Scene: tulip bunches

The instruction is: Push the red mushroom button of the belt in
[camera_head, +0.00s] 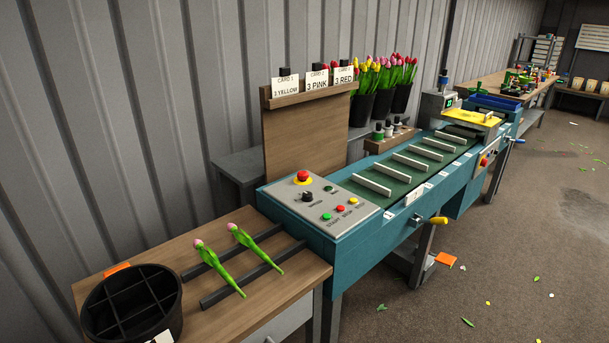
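The red mushroom button (303,175) stands on a yellow ring at the back of the grey control panel (322,201). The panel sits at the near end of the teal belt machine (345,246). From this view I cannot tell whether the button is in or out. On the same panel are a black knob (307,196) and small green, red and yellow buttons along the front. The green belt (396,187) with pale crossbars runs away to the right. Neither of my grippers is in view.
A wooden table (217,274) at the near left holds two tulips (253,247) on dark rails and a black divided bucket (131,303). A wooden board (303,138) with three cards rises behind the panel. Floor is open at right, with scattered leaves.

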